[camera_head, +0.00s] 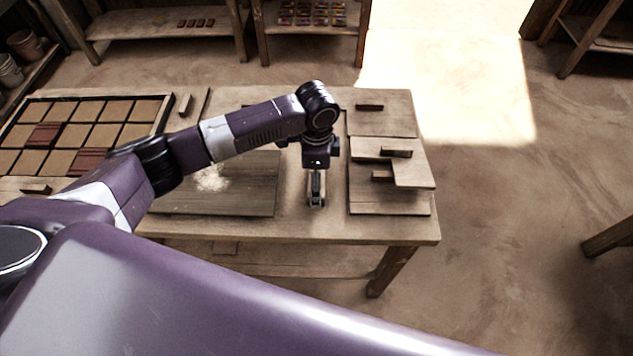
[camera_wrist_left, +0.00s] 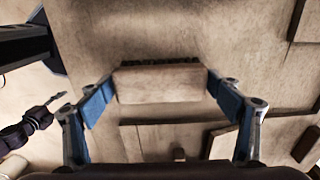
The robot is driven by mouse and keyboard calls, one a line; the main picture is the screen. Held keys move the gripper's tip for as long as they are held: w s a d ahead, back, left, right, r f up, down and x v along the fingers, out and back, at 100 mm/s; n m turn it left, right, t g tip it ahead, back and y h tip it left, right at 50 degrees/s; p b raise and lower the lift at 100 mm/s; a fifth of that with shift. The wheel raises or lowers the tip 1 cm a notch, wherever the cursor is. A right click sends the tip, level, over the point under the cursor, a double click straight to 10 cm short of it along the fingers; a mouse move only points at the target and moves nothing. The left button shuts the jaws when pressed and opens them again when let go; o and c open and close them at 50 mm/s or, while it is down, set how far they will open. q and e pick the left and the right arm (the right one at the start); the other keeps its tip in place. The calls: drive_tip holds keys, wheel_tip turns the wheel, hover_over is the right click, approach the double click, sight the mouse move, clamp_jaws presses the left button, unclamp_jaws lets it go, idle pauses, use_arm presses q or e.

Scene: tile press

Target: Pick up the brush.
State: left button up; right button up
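The brush (camera_wrist_left: 160,85) is a pale wooden block with a row of dark bristles along its far edge in the left wrist view. It is over the wooden worktable (camera_head: 290,228). My left gripper (camera_wrist_left: 160,90) is open, with one blue-padded finger at each end of the brush. The tips are very close to the ends, and I cannot tell whether they touch. In the head view my left gripper (camera_head: 316,200) points down near the table's front edge and hides the brush. A small dark jointed part at the wrist view's left edge looks like my right gripper (camera_wrist_left: 42,120).
A gridded tray (camera_head: 100,108) with some red tiles is at the table's far left. Shelves (camera_head: 165,25) stand behind.

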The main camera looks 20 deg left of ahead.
use_arm(q)
drive_tip(key=c, duration=0.7)
use_arm(e)
drive_tip(key=shift+s+a, duration=0.1)
drive_tip(key=shift+s, duration=0.55)
use_arm(q)
drive_tip(key=shift+r, duration=0.1)
drive_tip(key=shift+r, duration=0.5)
wheel_tip(320, 180, up, 19)
drive_tip(key=b, duration=0.2)
use_arm(e)
drive_tip(key=shift+w+f, duration=0.2)
drive_tip(key=shift+f, duration=0.8)
